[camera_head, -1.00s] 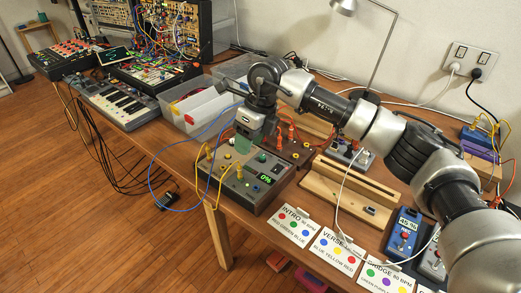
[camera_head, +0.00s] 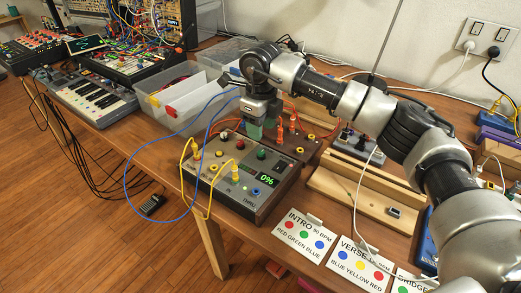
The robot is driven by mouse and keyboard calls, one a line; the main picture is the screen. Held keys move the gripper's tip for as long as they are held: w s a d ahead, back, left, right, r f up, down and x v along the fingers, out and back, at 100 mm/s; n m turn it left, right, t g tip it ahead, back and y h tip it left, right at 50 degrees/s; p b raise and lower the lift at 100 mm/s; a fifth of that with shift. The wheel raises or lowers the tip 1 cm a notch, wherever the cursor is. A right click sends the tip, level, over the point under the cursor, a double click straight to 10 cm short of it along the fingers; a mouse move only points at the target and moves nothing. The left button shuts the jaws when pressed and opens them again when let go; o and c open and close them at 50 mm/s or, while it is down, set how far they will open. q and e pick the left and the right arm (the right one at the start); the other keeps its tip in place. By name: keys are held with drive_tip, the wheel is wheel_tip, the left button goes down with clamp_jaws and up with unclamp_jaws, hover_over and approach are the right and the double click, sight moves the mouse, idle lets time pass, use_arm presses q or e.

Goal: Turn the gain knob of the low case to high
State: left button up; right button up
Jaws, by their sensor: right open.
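The low case (camera_head: 268,203) is a grey box with wooden sides near the table's front edge. Its lit display (camera_head: 267,180) reads 0%. On its top are a green knob (camera_head: 261,154), a red knob (camera_head: 224,136) and several jacks with yellow and blue cables. The labels are too small to tell which knob is gain. My right gripper (camera_head: 257,134) is open and points down over the back edge of the case, behind the green knob. Its greenish fingertips appear empty; whether they touch anything cannot be told. My left gripper is out of view.
Yellow cables (camera_head: 184,180) and a blue cable (camera_head: 135,160) loop over the case's front left. Orange plugs (camera_head: 293,124) stand behind it. A wooden stand (camera_head: 345,200) is at right, song cards (camera_head: 303,236) in front, a clear bin (camera_head: 180,105) at back left.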

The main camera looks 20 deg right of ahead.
sight(261, 152)
wheel_tip(261, 152, down, 8)
drive_tip(key=shift+f, duration=0.1)
idle(0.4)
clamp_jaws()
